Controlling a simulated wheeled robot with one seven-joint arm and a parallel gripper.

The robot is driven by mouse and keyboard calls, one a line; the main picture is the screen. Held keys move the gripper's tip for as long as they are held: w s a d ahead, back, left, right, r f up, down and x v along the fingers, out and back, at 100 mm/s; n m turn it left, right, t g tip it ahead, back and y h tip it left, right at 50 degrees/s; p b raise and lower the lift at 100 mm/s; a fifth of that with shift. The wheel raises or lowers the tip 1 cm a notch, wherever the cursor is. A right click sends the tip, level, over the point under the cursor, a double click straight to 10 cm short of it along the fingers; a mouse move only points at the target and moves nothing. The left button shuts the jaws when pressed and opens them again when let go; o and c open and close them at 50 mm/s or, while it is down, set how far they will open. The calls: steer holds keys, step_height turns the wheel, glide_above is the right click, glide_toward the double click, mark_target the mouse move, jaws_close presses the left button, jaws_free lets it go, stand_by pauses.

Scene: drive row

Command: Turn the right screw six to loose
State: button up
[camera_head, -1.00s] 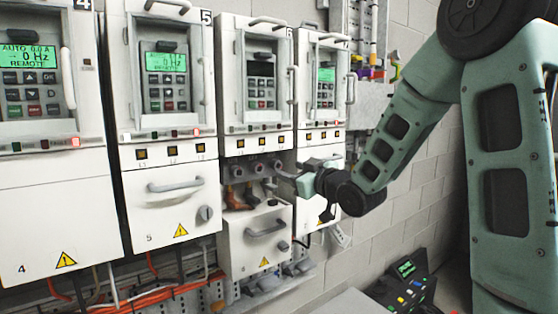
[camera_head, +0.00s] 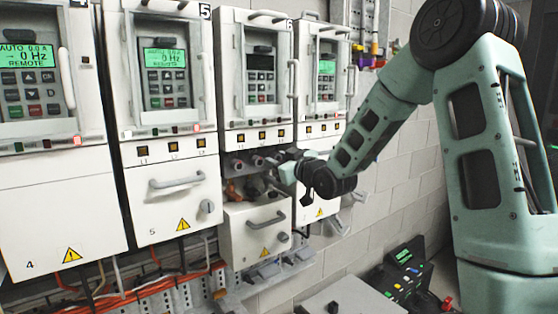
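Drive six (camera_head: 225,75) is the third cabinet from the left, with a dark display. Its lower cover (camera_head: 238,238) sits lowered and pulled forward, exposing the terminal area. A row of round grey terminals shows there: the left one (camera_head: 238,165), the middle one (camera_head: 257,161) and the right one, which is close to my gripper and partly hidden. My gripper (camera_head: 277,167) reaches in from the right, its tip at the right end of this row. The fingers are too small to tell whether they touch the screw, or are open or shut.
Drives four (camera_head: 60,205) and five (camera_head: 170,215) stand to the left with lit displays and closed covers. Another lit drive (camera_head: 318,205) stands behind my wrist. Orange cables (camera_head: 140,292) run below. A black keypad device (camera_head: 405,270) sits at the lower right.

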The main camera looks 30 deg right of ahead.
steer(key=shift+f+b, duration=0.15)
steer(key=shift+b, duration=0.4)
steer(key=n+b, duration=2.2)
steer(key=b, duration=0.6)
steer(key=shift+n, duration=0.5)
steer(key=o, duration=0.9)
steer(key=shift+c, duration=0.2)
steer(key=shift+r, duration=0.2)
